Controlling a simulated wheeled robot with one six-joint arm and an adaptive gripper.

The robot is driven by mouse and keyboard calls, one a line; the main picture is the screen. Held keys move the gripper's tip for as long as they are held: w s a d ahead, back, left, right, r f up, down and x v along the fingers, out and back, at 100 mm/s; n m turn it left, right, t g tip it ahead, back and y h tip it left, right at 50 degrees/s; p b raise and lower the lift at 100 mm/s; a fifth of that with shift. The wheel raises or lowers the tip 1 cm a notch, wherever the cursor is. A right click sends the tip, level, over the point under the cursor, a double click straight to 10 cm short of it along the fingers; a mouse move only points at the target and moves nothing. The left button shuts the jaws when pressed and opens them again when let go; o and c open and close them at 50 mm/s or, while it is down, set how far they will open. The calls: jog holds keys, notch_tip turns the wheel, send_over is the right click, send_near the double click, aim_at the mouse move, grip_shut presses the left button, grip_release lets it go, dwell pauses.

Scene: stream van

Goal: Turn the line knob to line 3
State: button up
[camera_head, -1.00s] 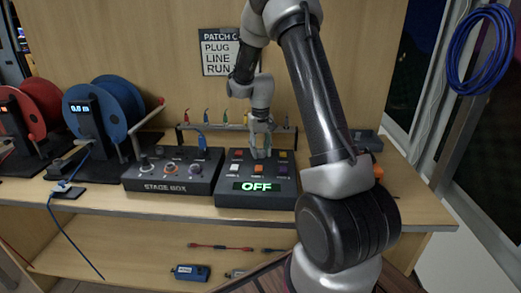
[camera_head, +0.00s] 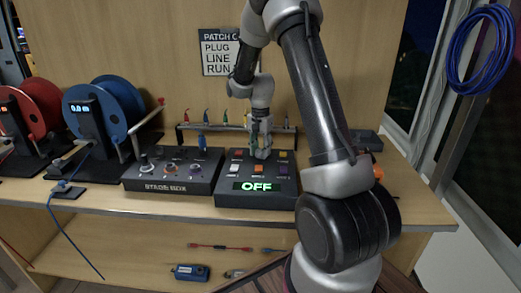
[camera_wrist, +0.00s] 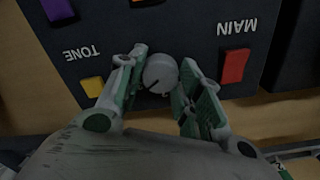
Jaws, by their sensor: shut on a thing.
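The line knob (camera_wrist: 160,73) is a round grey knob with a dark pointer mark. It sits between the upside-down labels TONE and MAIN in the wrist view. My gripper (camera_wrist: 158,84) has its two green-padded fingers on either side of it, shut on it. In the head view my gripper (camera_head: 261,150) points down at the back of the dark control box (camera_head: 283,202), and the knob is hidden there. The box's display (camera_head: 259,186) reads OFF in green. Line numbers around the knob cannot be read.
A yellow button (camera_wrist: 93,86) and a red button (camera_wrist: 235,66) flank the fingers. The stage box (camera_head: 172,188) stands to the left, beside the blue reel (camera_head: 112,117). A rack of coloured plugs (camera_head: 186,126) stands behind. A sign (camera_head: 216,52) hangs on the back board.

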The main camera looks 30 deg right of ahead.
aim_at(260, 151)
jog(key=shift+m, duration=0.5)
jog(key=o, duration=1)
jog(key=shift+o, duration=0.2)
notch_tip(260, 151, up, 12)
